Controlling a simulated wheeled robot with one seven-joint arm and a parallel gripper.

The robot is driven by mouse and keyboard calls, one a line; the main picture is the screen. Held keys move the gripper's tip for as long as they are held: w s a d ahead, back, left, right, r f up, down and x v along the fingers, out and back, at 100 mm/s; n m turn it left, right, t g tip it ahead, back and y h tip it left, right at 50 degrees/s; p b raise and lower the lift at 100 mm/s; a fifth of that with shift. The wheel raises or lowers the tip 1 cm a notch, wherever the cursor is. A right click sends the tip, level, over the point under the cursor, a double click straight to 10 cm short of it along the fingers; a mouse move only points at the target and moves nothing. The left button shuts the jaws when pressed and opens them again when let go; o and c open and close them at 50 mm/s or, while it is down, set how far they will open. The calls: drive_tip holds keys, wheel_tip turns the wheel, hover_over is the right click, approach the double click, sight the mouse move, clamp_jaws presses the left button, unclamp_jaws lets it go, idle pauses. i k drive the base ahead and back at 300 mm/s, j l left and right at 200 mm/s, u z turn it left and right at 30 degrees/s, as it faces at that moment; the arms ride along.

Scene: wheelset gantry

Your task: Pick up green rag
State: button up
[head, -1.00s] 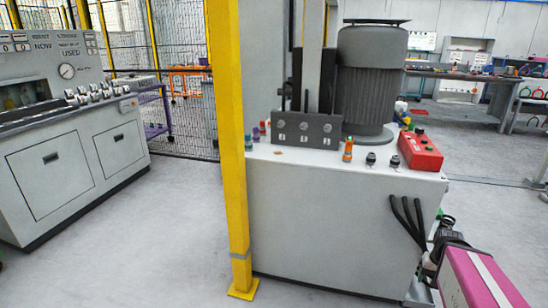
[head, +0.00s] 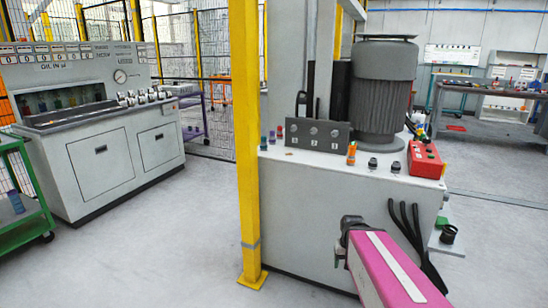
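No green rag can be made out for sure. A small green patch (head: 441,221) shows at the right side of the grey machine cabinet, above a small side shelf; it is too small to tell whether it is cloth. My pink arm reaches in from the lower right, in front of the cabinet. Dark and grey parts at its far end (head: 349,232) are seen from behind, and no fingers can be made out. Nothing can be seen held there.
The grey cabinet (head: 310,215) carries a motor (head: 383,90) and a red control box (head: 425,160). A yellow post (head: 247,150) stands at its left. A grey test bench (head: 110,165) and green cart (head: 22,190) stand at the left. Floor between is clear.

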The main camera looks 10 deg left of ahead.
sight(441, 221)
drive_tip(key=l+z, duration=0.15)
drive_tip(key=l, duration=0.3)
drive_tip(key=i+l+z, duration=0.15)
drive_tip(key=l, duration=0.25)
drive_tip(key=l+z, duration=0.15)
drive_tip(key=l, duration=0.25)
drive_tip(key=i+l+z, duration=0.2)
drive_tip(key=l, duration=0.2)
drive_tip(key=i+j, duration=0.3)
drive_tip(key=i, duration=0.1)
